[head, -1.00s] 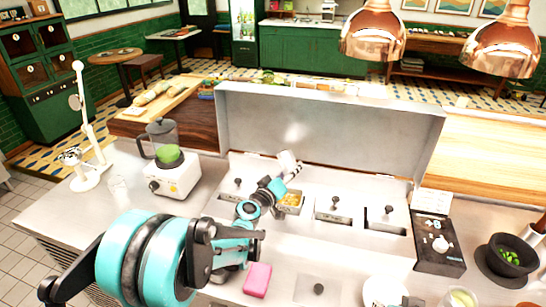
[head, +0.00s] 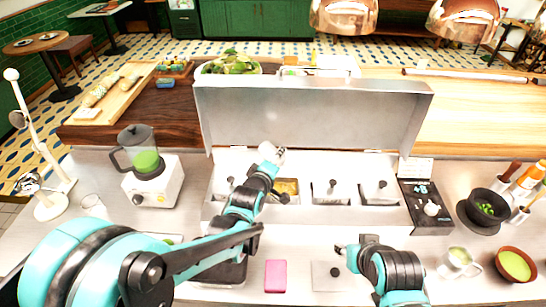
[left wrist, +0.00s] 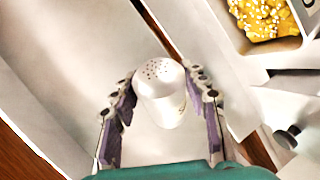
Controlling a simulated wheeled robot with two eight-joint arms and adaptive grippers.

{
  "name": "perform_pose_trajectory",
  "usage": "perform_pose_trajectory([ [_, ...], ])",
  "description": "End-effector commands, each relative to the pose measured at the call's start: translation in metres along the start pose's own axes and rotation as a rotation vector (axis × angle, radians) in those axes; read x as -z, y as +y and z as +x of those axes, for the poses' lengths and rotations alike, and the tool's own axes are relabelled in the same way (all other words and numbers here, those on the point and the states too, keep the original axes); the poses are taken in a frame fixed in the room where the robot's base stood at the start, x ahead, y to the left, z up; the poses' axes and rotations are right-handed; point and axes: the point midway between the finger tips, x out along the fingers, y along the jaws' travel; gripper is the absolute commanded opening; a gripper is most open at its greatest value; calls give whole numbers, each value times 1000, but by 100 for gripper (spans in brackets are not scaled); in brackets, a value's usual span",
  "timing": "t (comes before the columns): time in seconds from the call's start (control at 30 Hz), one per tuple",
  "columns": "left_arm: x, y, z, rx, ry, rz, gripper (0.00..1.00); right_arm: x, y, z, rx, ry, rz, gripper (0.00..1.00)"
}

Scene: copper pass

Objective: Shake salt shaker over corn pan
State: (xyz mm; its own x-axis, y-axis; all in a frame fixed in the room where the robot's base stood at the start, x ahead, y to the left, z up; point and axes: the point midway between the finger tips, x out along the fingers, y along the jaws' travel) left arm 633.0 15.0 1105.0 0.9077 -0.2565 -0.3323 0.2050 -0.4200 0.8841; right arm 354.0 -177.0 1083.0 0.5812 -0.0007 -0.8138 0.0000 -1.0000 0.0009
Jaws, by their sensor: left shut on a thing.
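A white salt shaker (left wrist: 160,98) with a dotted, holed top sits between the fingers of my left gripper (left wrist: 163,82) in the left wrist view. In the head view, my left gripper (head: 270,158) is shut on it, above the back of the steel counter unit, just behind the corn pan. The corn pan (head: 287,186) holds yellow corn and is partly hidden by my left arm. The corn also shows at the upper right of the left wrist view (left wrist: 265,18), beside the shaker rather than under it. My right gripper (head: 344,255) hangs over the front counter; its finger opening is unclear.
Lidded pans (head: 333,188) stand right of the corn. The raised steel lid (head: 310,120) stands behind the pans. A blender (head: 150,170) is at left, a pink block (head: 276,276) in front. A black device (head: 425,208) and a dark mortar (head: 485,208) are at right.

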Motion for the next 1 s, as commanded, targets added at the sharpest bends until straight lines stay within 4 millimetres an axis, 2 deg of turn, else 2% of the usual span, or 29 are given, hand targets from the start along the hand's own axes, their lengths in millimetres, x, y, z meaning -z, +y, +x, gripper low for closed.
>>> perform_pose_trajectory([
  [0.27, 9, 21, -8, 95, -129, -262, 14, 29, 0, -40, 0, 0, 0, 40],
  [0.47, 8, 42, -19, 209, -291, -574, 14, 52, 0, -72, 0, 0, 0, 40],
  [0.6, 9, 60, -27, 313, -435, -860, 14, 64, 0, -89, 0, 0, 0, 40],
  [0.8, 35, 62, -19, 436, -610, -1201, 14, 52, 0, -72, 0, 0, 0, 40],
  [1.0, 52, 72, -18, 526, -736, -1438, 14, 45, 0, -63, 0, 0, 0, 40],
])
